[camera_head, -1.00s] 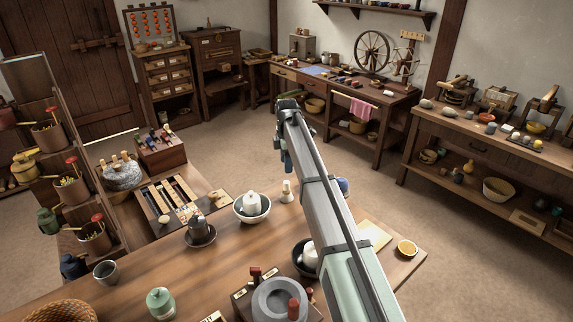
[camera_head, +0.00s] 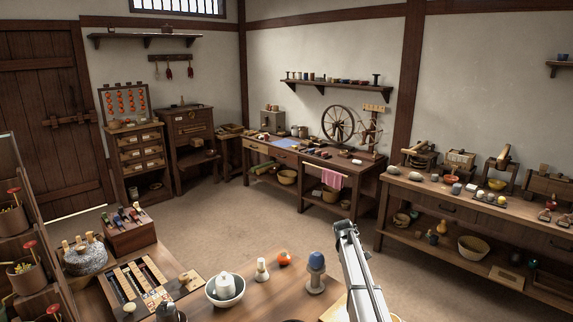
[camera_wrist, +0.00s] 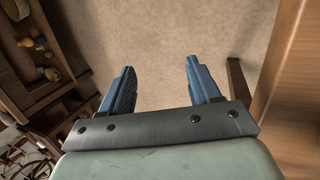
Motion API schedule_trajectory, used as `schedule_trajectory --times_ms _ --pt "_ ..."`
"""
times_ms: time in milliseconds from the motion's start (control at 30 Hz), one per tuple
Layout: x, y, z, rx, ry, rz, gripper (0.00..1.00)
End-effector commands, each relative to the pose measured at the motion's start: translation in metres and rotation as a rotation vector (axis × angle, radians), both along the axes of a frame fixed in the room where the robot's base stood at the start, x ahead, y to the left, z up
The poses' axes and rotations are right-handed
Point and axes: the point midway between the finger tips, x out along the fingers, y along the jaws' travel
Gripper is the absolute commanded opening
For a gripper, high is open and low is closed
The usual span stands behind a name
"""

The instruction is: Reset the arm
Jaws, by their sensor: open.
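My gripper (camera_wrist: 160,67) shows in the wrist view with its two blue fingers well apart. Nothing is between them; bare floor lies beyond. In the head view my arm rises from the bottom edge right of centre. Its dark end is beside the near wooden table (camera_head: 258,272), to the right of a blue-topped stand (camera_head: 316,275). The fingers cannot be made out there. In the wrist view a wooden edge (camera_wrist: 293,75) runs along the right side, apart from the fingers.
The near table holds a bowl with a white piece (camera_head: 225,290), a small white-topped figure (camera_head: 262,270) and an orange ball (camera_head: 284,258). A long bench (camera_head: 455,215) stands at the right, a spinning-wheel table (camera_head: 308,165) at the back. Open floor (camera_head: 240,215) lies between.

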Motion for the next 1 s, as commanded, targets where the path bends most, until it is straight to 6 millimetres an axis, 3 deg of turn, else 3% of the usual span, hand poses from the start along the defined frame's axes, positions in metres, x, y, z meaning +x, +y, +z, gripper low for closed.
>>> schedule_trajectory --times_ms 33,300,500,600,700,800,900,1000 --pt "-0.007 -0.031 -0.014 -0.016 -0.023 -0.071 0.62" --pt "-0.047 -0.181 -0.075 -0.105 -0.192 -0.438 0.62" --pt "-0.096 -0.283 -0.119 -0.163 -0.33 -0.685 0.62" --pt "-0.123 -0.324 -0.14 -0.183 -0.395 -0.789 0.62" --pt "-0.153 -0.353 -0.163 -0.193 -0.447 -0.879 0.62" --pt "-0.184 -0.365 -0.187 -0.192 -0.478 -0.951 0.62" --pt "-0.212 -0.359 -0.212 -0.178 -0.483 -1.001 0.62" --pt "-0.24 -0.336 -0.238 -0.156 -0.459 -1.035 0.62"
